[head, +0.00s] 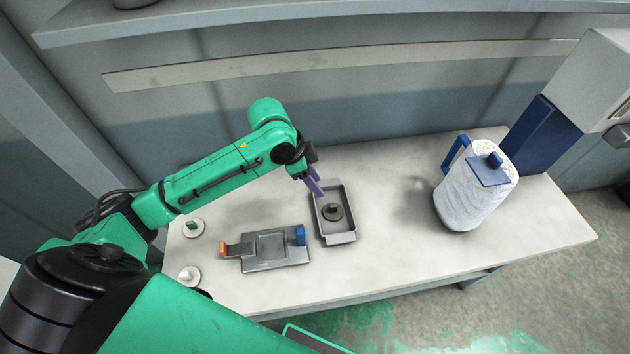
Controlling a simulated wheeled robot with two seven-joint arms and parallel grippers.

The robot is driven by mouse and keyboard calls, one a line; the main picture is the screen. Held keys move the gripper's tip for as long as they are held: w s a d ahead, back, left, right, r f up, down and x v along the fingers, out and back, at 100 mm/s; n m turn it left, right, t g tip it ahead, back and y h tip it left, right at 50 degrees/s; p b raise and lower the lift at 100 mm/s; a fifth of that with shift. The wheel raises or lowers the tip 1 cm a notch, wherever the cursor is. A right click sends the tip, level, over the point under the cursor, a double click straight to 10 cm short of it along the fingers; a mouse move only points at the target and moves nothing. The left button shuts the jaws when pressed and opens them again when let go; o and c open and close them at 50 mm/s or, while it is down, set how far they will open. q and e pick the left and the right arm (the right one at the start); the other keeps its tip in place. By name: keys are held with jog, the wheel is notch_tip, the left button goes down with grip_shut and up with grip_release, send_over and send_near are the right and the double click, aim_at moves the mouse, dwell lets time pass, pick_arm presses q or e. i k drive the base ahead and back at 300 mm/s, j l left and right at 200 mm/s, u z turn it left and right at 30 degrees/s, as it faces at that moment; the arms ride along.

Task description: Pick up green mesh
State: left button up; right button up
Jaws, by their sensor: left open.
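A small green piece (192,224), which may be the green mesh, sits on a round pale disc at the left of the table. It is too small to make out any mesh texture. My left gripper (316,187), with purple fingers, is open and empty. It points down near the back-left edge of a grey tray (348,239), well to the right of the green piece. In the tray lies a dark round disc (332,212) with a small raised part. I cannot tell whether the fingers touch the tray. My right gripper is not in view.
A grey fixture (272,260) with an orange and a blue end lies left of the tray. Another pale disc (189,276) is at the left. A large white jug-like container (470,200) with blue handle stands at the right. The table (420,262) is clear between tray and container.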

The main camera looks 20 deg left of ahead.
aim_at(193, 228)
jog(key=k, duration=1.5)
